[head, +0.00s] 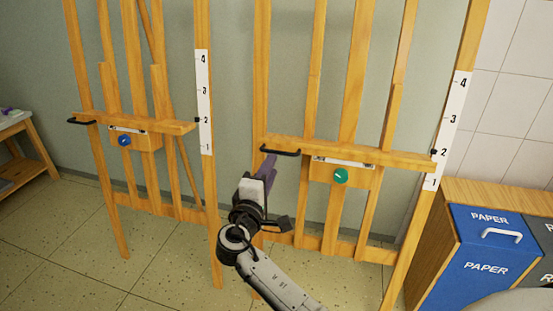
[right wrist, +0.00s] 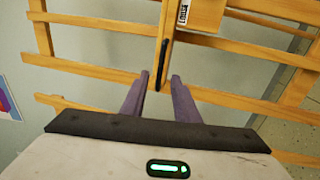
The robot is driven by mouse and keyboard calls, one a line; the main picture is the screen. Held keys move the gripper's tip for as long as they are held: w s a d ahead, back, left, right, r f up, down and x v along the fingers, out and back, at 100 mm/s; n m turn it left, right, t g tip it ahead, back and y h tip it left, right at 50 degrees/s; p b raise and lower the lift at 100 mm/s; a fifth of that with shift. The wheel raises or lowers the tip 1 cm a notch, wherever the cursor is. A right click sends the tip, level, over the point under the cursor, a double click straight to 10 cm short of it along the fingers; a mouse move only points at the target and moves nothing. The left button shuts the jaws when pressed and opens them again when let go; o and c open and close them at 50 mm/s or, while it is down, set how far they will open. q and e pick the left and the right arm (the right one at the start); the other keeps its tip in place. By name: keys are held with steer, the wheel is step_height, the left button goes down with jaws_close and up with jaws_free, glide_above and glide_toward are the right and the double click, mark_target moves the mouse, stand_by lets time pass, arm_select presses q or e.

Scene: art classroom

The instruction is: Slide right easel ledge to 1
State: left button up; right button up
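The right easel's wooden ledge (head: 345,150) runs across the easel, with a black bar handle (head: 281,152) at its left end and a green knob (head: 340,176) below its middle. A black pointer at its right end is level with the 2 on the white scale (head: 450,130). My right gripper (head: 268,164) is just below the handle's left part. In the right wrist view, its two purple fingers (right wrist: 160,76) are apart, and the handle (right wrist: 164,60) appears in the gap between their tips. I cannot tell whether they touch it. My left gripper is not in view.
A left easel (head: 150,122) with a blue knob stands beside it. A blue-fronted paper bin cabinet (head: 487,250) is at the right. A low wooden table (head: 28,130) is at the far left. The speckled floor (head: 150,275) in front of the left easel is clear.

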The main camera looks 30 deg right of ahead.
steer(key=x, duration=0.6)
steer(key=shift+w+d, duration=0.15)
steer(key=shift+w, duration=0.05)
steer(key=shift+c, duration=0.3)
jaws_close()
steer(key=shift+f, duration=0.15)
